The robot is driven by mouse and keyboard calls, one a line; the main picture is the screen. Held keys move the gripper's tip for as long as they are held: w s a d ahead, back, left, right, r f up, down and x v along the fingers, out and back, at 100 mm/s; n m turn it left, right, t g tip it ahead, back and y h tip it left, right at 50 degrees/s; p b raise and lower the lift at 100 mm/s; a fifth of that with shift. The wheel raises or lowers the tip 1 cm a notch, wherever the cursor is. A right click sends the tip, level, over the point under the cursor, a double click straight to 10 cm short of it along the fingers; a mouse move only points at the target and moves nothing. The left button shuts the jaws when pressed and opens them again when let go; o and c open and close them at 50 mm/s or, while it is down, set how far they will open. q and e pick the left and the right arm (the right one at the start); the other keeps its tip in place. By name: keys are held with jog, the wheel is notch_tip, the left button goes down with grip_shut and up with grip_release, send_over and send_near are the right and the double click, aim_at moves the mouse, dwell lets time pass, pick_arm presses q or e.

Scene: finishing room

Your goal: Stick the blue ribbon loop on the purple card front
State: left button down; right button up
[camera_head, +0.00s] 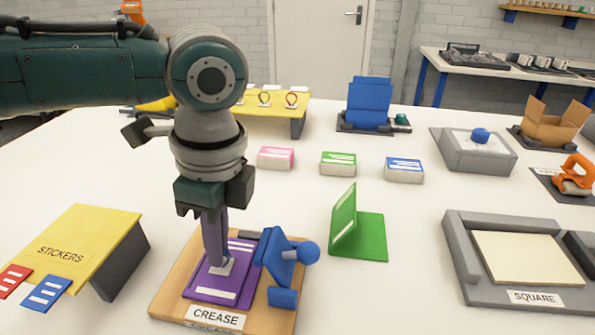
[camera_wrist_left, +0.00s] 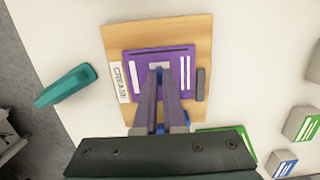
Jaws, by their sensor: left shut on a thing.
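The purple card (camera_head: 207,285) lies on the wooden crease board (camera_head: 169,305), with white strips on its front. It also shows in the wrist view (camera_wrist_left: 135,67). My left gripper (camera_head: 220,262) points down over the middle of the card. Its fingers are shut on the blue ribbon loop (camera_wrist_left: 159,73), of which only a small blue part shows between the fingertips. A pale pad (camera_wrist_left: 160,66) shows at the fingertips, at the card's face. I cannot tell whether it touches the card. My right gripper is not in view.
A blue clamp-like part (camera_head: 282,262) with a round knob stands at the board's right, close to my gripper. A green folded card (camera_head: 365,238) stands farther right. The yellow sticker stand (camera_head: 92,238) is at left. A yellow rack (camera_head: 277,123) with loops is behind.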

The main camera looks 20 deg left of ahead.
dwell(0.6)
pick_arm(q)
jog(key=c, duration=0.6)
grip_release()
jog(key=shift+r+p, duration=4.05)
jog(key=shift+p, duration=0.7)
